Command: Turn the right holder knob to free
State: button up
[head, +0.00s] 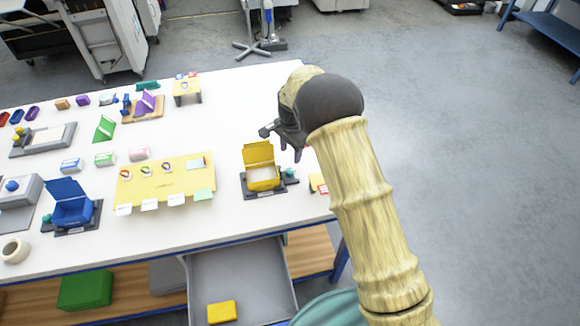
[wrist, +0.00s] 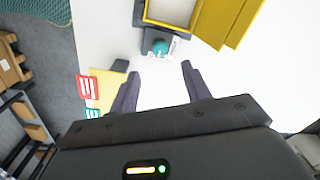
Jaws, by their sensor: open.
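The right holder is a dark base (head: 248,191) with an open yellow box (head: 263,178) in it, lid raised. Its teal knob (head: 290,173) is on the base's right side. In the wrist view the teal knob (wrist: 160,47) sits just beyond my fingertips, roughly between them in the picture, with the yellow box (wrist: 172,20) behind it. My gripper (wrist: 160,70) is open and empty, its two dark fingers apart and not touching the knob.
A blue open box (head: 72,208) stands in a similar holder at the left. A yellow board (head: 150,190) with small rings and cards lies between them. A small yellow stand with red and teal labels (wrist: 89,87) is close by the knob. An open grey drawer (head: 243,265) juts out below.

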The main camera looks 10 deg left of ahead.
aim_at(290, 171)
jog(key=f+p, duration=0.1)
jog(key=f, duration=0.4)
jog(key=f+p, duration=0.1)
jog(key=f, duration=0.3)
jog(key=shift+w+a+f+p, duration=0.1)
jog(key=shift+a+f+p, duration=0.1)
jog(key=shift+f+p, duration=0.15)
jog(key=c, duration=1)
